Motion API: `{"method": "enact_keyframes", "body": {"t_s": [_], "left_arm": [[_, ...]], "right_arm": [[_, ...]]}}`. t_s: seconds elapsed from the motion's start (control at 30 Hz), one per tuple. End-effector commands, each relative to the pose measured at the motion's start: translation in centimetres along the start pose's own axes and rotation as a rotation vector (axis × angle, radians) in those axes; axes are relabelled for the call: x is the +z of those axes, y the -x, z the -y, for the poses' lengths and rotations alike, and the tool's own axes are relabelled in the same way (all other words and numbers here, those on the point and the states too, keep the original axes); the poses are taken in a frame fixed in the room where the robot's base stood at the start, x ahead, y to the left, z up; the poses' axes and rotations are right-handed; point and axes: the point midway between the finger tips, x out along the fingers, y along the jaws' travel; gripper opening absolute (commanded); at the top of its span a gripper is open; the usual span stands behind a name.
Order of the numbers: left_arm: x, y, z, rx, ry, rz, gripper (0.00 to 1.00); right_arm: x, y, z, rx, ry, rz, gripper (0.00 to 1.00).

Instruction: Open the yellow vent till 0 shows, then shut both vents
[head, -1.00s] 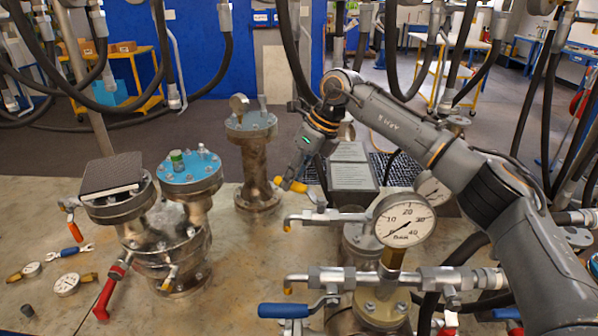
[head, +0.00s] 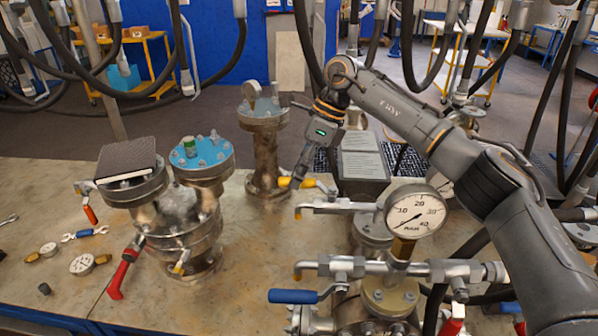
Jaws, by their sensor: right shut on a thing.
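The yellow vent handle (head: 308,183) is at the middle, above a grey valve pipe (head: 340,207). My right gripper (head: 297,178) reaches down onto it and is shut on it; yellow shows on both sides of the fingers. A round dial gauge (head: 415,211) stands to the right of the valve; its needle points to the lower left, below the 10 mark, close to where 0 lies. A lower pipe with a blue lever (head: 293,296) is in front. Which other handle is the second vent I cannot tell. My left gripper is out of view.
Loose gauges (head: 82,265) lie on the bench.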

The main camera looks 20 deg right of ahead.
Motion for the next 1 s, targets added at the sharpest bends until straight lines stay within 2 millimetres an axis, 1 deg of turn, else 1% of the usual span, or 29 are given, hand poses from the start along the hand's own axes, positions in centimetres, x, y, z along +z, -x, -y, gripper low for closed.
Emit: {"method": "enact_keyframes", "body": {"t_s": [0.27, 0.3, 0.37, 0.4, 0.67, 0.77, 0.87, 0.97, 1.0], "left_arm": [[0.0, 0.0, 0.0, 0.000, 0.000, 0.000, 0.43], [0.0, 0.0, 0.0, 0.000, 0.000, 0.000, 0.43], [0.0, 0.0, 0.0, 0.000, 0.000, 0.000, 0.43], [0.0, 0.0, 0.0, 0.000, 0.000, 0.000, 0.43], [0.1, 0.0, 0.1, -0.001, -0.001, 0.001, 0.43], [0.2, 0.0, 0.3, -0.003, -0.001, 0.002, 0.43], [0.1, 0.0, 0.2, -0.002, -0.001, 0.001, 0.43], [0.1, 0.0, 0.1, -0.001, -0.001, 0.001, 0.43], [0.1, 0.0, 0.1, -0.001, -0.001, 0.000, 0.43]], "right_arm": [[0.0, 0.0, -0.1, 0.002, 0.005, -0.001, 0.00], [0.0, 0.0, -0.1, 0.002, 0.005, -0.002, 0.23], [0.0, 0.0, -0.1, 0.002, 0.004, -0.001, 0.35], [0.0, 0.0, -0.1, 0.002, 0.004, -0.001, 0.44], [0.0, 0.0, -0.1, 0.001, 0.002, -0.001, 0.44], [0.0, 0.3, 0.0, 0.000, 0.001, 0.000, 0.44], [0.1, 1.4, 0.0, -0.002, 0.001, 0.001, 0.44], [0.1, 3.2, 0.0, -0.003, 0.000, 0.003, 0.44], [0.1, 4.1, 0.0, -0.003, 0.000, 0.002, 0.44]]}}
